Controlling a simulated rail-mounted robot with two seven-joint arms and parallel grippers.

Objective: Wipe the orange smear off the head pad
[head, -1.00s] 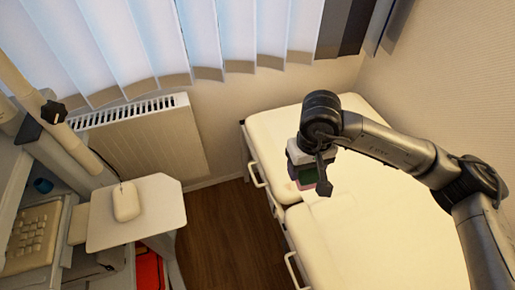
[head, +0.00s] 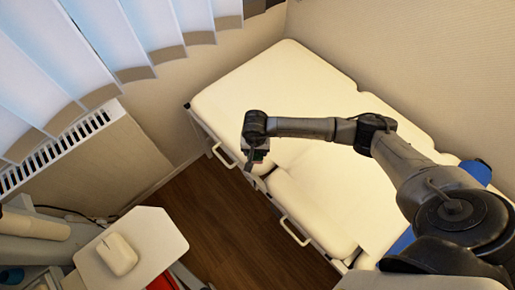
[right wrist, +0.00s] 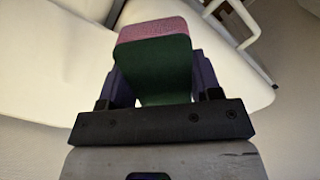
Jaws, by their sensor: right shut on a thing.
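My right gripper (head: 256,155) is above the left edge of the couch, near the gap between two cream pads. In the right wrist view the gripper (right wrist: 160,82) is shut on a green block with a pink end (right wrist: 154,62), like a sponge. In the head view the block is small and dark under the wrist. The far pad (head: 275,85) and the nearer pad (head: 310,200) look plain cream. I cannot tell which is the head pad, and I see no orange smear. Whether the block touches a pad is unclear. My left gripper is out of view.
Metal side rails (head: 297,232) stick out along the couch's left edge. A wall stands behind and right of it. Dark wood floor (head: 215,225) lies open between.

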